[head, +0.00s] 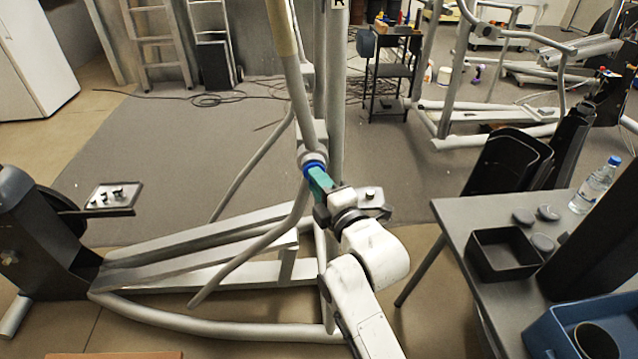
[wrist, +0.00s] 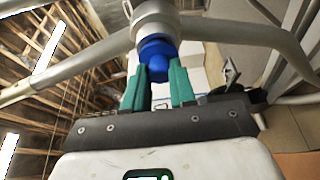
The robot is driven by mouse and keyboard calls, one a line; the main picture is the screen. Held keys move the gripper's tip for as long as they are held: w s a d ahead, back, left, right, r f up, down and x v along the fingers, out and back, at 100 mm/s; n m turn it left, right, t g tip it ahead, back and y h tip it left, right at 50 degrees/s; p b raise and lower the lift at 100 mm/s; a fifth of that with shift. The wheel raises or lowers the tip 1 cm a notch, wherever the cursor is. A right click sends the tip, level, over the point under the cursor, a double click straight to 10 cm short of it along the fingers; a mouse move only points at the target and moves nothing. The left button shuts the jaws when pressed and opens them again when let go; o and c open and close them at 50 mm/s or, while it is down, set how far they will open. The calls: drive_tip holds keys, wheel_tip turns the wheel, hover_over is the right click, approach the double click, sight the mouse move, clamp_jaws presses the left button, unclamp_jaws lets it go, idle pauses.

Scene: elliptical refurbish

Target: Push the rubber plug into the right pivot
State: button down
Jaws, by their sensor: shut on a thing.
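The rubber plug (wrist: 157,52) is blue, with a wider head and a narrower rounded end toward me. It sits between the green fingertips of my gripper (wrist: 158,76), which is shut on it. The right pivot (wrist: 153,15) is a grey round hub directly beyond the plug, on the frame tubes. In the head view, the plug (head: 314,168) shows as a blue band between the pivot (head: 311,157) and my gripper (head: 320,180). The plug touches or nearly touches the pivot's face. Its far side is hidden, so I cannot tell how deep it sits.
The elliptical's tubes (head: 334,100) stand upright close to my gripper. At right, a grey table (head: 455,215) bears a black bin (head: 503,262), dark round pieces (head: 523,216), a water bottle (head: 596,185) and a blue crate (head: 545,340). Grey mat (head: 160,150) lies open behind.

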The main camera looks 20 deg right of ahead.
drive_tip(key=shift+w+d, duration=0.15)
drive_tip(key=shift+w, duration=0.3)
idle(0.6)
drive_tip(key=c, duration=0.8)
unclamp_jaws()
drive_tip(key=shift+c, duration=0.2)
drive_tip(key=s+b, duration=0.1)
drive_tip(key=s, duration=0.9)
drive_tip(key=shift+s+d, duration=0.4)
